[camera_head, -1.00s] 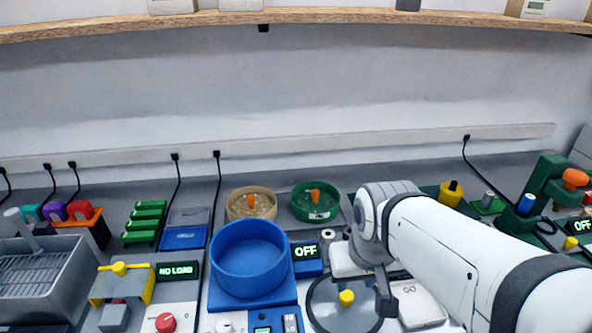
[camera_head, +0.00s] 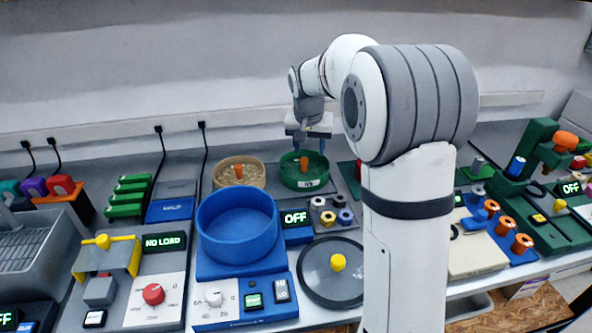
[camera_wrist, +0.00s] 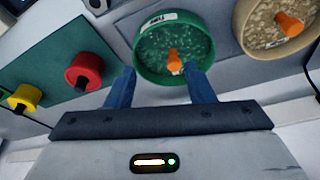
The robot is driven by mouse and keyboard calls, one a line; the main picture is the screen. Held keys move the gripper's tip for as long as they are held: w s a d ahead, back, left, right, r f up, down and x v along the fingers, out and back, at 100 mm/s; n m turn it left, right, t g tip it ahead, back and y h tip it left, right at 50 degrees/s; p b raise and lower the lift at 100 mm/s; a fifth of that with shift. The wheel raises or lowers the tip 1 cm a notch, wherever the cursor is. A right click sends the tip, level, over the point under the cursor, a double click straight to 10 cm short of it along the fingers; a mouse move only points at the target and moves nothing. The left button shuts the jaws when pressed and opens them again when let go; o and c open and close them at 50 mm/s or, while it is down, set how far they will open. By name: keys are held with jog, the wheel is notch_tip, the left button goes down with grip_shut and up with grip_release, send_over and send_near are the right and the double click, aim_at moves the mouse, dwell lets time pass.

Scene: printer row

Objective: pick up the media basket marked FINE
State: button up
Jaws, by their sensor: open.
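Two round media baskets stand side by side at the back of the bench. One is green (camera_head: 291,178) with green granules and an orange knob (camera_head: 304,163). The other is tan (camera_head: 222,177) with pale granules and an orange knob. Both carry small white labels whose writing I cannot read. In the wrist view, the green basket (camera_wrist: 139,66) is ahead of my gripper (camera_wrist: 160,82), and the tan basket (camera_wrist: 241,36) is at the upper right. My gripper (camera_head: 308,135) is open and empty above the green basket, its blue fingers to either side of the orange knob (camera_wrist: 174,61), apart from it.
A blue tub (camera_head: 237,228) stands in front of the tan basket. A round lid with a yellow knob (camera_head: 338,262) lies at the front. A rack of spools (camera_head: 328,218) and an OFF display (camera_head: 296,217) sit near the green basket. A red knob (camera_wrist: 85,72) is left in the wrist view.

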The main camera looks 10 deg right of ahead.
send_over(304, 159)
jog(key=s, duration=0.3)
notch_tip(304, 159, down, 3)
jog(key=shift+m, duration=0.4)
jog(key=x, duration=0.5)
jog(key=w+x, duration=0.1)
jog(key=x, duration=0.2)
jog(key=shift+a+f, duration=0.1)
jog(key=shift+a, duration=0.2)
jog(key=shift+c, duration=0.3)
grip_shut()
